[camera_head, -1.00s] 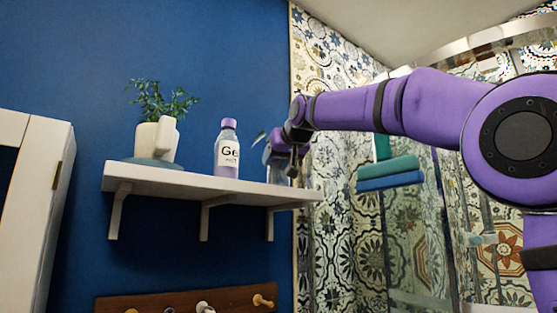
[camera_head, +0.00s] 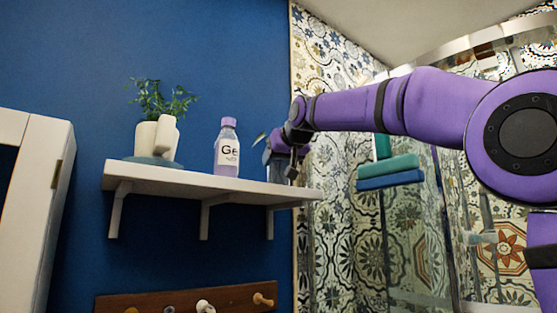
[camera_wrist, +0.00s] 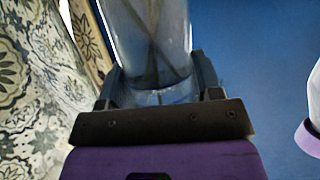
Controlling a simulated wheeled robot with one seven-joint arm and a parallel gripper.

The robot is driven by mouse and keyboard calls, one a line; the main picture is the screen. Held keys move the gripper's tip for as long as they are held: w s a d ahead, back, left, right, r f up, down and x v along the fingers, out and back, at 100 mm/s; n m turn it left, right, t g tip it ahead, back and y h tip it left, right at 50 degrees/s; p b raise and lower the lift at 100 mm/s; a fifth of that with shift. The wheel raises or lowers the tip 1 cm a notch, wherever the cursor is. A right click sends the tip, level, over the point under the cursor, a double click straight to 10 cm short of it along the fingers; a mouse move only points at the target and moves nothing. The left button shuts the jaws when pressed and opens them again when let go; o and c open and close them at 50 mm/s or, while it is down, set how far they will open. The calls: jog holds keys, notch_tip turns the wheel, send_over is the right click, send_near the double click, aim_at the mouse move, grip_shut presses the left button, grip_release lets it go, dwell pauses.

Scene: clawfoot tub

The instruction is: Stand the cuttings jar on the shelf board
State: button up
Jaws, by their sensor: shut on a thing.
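The cuttings jar (camera_wrist: 152,35) is clear glass with dark stems inside and fills the top middle of the wrist view. My gripper (camera_wrist: 158,88) is shut on it, one finger on each side. In the head view my gripper (camera_head: 291,160) is at the right end of the white shelf board (camera_head: 190,185). There the jar is mostly hidden behind my gripper, with a leaf tip showing at its left. I cannot tell whether the jar's base touches the board.
A bottle (camera_head: 227,152) with a purple cap and white label stands mid-board. A potted plant (camera_head: 155,138) stands at the left end. Bare board lies between bottle and gripper. Below is a wooden peg rail (camera_head: 185,300). Folded towels (camera_head: 388,174) are at right.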

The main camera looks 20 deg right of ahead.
jog(key=shift+f, duration=0.25)
dwell(0.3)
jog(key=o, duration=1.1)
jog(key=shift+o, duration=0.2)
jog(key=shift+s, duration=0.1)
jog(key=v, duration=0.7)
jog(key=shift+s+r, duration=0.15)
jog(key=shift+s, duration=0.2)
dwell(1.0)
dwell(0.3)
jog(key=v, duration=1)
jog(key=shift+s, duration=0.4)
